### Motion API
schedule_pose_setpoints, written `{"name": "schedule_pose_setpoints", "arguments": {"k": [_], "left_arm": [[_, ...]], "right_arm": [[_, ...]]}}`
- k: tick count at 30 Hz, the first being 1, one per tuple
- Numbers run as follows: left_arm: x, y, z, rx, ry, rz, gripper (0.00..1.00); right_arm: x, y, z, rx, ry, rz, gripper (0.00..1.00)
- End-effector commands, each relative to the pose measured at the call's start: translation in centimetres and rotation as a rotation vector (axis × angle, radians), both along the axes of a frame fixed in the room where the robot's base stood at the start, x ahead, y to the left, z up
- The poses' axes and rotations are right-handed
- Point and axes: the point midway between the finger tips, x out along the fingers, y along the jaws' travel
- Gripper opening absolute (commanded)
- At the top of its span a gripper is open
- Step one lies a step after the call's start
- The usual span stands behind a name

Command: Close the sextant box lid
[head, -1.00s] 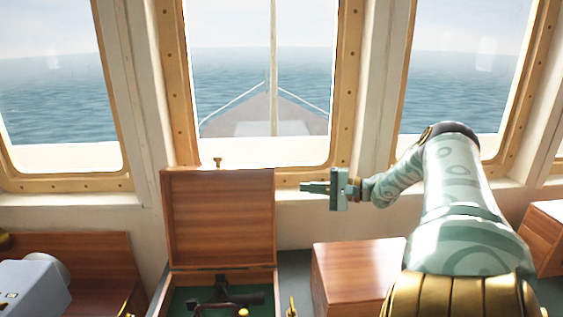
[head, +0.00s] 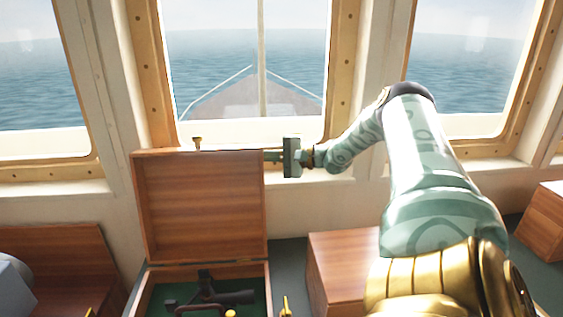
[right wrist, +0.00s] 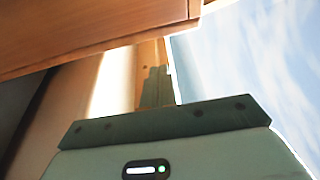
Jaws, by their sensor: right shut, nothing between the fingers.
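The sextant box (head: 205,272) is open, with its wooden lid (head: 200,205) standing upright at the back. A dark sextant (head: 208,295) lies in the green-lined box. A small brass knob (head: 197,142) shows at the lid's top edge. My right gripper (head: 270,156) is shut and empty at the lid's upper right corner, its fingers pointing left, their tips seemingly hidden behind the lid. In the right wrist view the shut fingers (right wrist: 156,86) show below the lid's wooden edge (right wrist: 100,38). I cannot tell whether they touch it. My left gripper is out of view.
A wooden box (head: 345,270) stands right of the sextant box, below my right arm. A small brass object (head: 285,306) stands between them. Windows and their sill (head: 380,172) lie behind the lid. Another wooden case (head: 60,262) is at left.

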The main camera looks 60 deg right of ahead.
Motion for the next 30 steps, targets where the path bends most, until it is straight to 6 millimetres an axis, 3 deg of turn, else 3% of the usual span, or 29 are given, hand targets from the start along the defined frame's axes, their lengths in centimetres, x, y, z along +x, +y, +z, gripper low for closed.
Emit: {"name": "schedule_pose_setpoints", "arguments": {"k": [1, 6, 23, 30], "left_arm": [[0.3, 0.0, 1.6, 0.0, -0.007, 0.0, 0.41], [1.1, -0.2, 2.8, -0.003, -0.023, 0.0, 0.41], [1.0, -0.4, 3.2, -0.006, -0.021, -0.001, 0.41], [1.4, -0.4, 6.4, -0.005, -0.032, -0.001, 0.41]], "right_arm": [[-0.8, 0.7, 1.2, 0.007, -0.002, 0.0, 0.0], [-2.0, 2.1, 1.5, 0.004, -0.002, -0.001, 0.0], [-2.5, 2.7, 1.5, -0.001, -0.006, -0.004, 0.0], [-3.7, 4.0, 3.1, -0.051, -0.055, -0.003, 0.0]]}}
